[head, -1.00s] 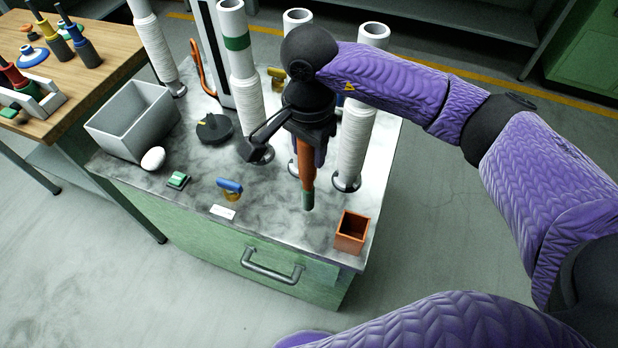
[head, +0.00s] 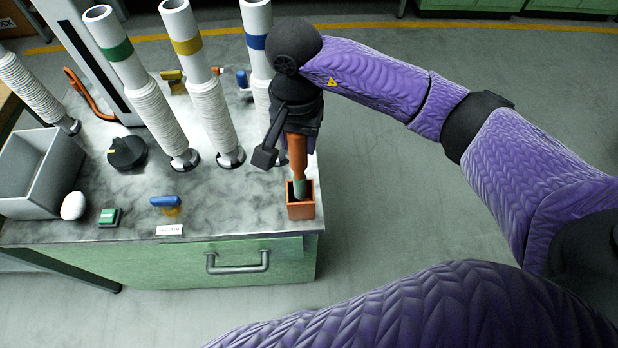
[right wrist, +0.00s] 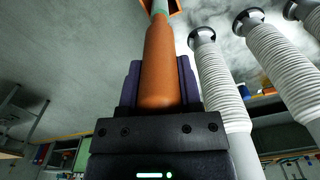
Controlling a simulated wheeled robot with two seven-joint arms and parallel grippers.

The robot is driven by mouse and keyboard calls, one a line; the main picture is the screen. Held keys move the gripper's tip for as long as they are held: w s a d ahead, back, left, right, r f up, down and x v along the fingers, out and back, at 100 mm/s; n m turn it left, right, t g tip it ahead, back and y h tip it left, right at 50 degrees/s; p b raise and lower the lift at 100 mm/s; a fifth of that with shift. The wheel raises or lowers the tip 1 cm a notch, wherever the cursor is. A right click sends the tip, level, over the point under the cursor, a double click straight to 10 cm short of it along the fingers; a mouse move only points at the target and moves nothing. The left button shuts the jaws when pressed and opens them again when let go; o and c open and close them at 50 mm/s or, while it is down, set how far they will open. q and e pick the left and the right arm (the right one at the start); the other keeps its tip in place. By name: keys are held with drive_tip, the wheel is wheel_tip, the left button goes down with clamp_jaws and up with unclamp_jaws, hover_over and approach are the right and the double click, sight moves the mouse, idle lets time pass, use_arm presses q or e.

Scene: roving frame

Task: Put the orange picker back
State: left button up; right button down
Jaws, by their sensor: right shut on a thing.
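The orange picker (head: 298,160) is a rod with an orange handle and a green lower end. It also shows in the right wrist view (right wrist: 160,65). My right gripper (head: 297,137) is shut on the upper part of its handle and holds it upright. The picker's green end is at the mouth of the small square orange holder (head: 301,208), at the table's front right corner. It looks to be inside the rim; how deep, I cannot tell. The holder's rim shows in part at the top of the right wrist view (right wrist: 174,6). My left gripper is not in view.
White ribbed tubes with green (head: 117,50), yellow (head: 187,45) and blue (head: 256,42) bands stand just left of my right gripper. A grey bin (head: 62,170), a white egg-shaped thing (head: 73,206) and a blue-handled valve (head: 166,203) are further left. Floor right of the table is clear.

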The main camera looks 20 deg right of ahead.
sight(299, 162)
wheel_tip(299, 162, down, 6)
drive_tip(key=shift+b, duration=0.35)
drive_tip(key=shift+f, duration=0.2)
drive_tip(key=shift+c, duration=1.4)
unclamp_jaws()
drive_tip(key=shift+r, duration=0.1)
